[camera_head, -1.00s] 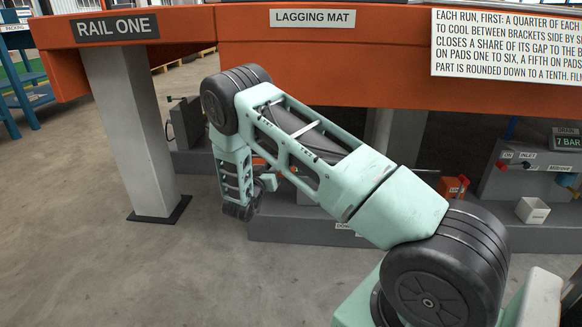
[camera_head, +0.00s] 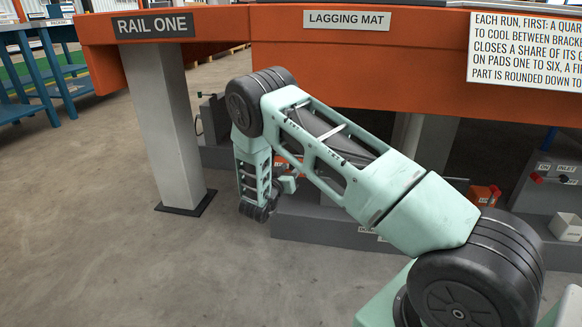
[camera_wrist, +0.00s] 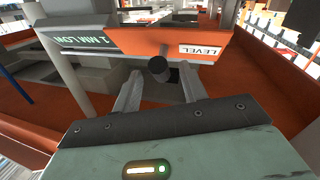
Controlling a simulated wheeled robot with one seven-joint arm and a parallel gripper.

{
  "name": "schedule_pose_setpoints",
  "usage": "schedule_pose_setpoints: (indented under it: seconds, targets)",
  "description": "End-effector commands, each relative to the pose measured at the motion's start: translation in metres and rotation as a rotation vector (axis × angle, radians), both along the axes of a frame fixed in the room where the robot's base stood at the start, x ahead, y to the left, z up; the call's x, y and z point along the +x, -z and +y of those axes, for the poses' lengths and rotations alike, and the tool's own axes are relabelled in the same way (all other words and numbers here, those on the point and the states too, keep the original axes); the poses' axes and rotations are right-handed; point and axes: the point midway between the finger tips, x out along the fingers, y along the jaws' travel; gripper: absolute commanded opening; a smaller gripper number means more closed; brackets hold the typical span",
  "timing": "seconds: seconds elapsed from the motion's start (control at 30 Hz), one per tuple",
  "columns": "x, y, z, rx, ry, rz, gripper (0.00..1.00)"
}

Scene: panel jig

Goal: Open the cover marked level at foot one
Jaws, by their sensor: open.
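An orange cover with a white LEVEL label (camera_wrist: 201,50) is at the top middle of the wrist view. The cover's angle is hard to tell. A dark round knob (camera_wrist: 157,66) stands out near the label. My gripper (camera_wrist: 161,82) is open, with one grey finger on each side of the knob in the picture. Nothing is held. Whether the fingers touch the knob or stop short of it, I cannot tell.
A green lettered strip (camera_wrist: 78,38) lies left of the label. In the head view, an orange beam (camera_head: 420,75) with signs spans the top on a grey post (camera_head: 172,130). A grey plinth (camera_head: 310,235) is low behind my arm. Bare floor (camera_head: 90,240) lies to the left.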

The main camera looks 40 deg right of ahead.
Motion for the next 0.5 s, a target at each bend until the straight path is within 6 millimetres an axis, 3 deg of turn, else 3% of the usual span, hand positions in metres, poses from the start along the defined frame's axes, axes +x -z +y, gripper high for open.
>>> schedule_pose_setpoints:
  seconds: [0.5]
  targets:
    - [-0.052, -0.005, 0.106, 0.000, -0.006, 0.003, 0.43]
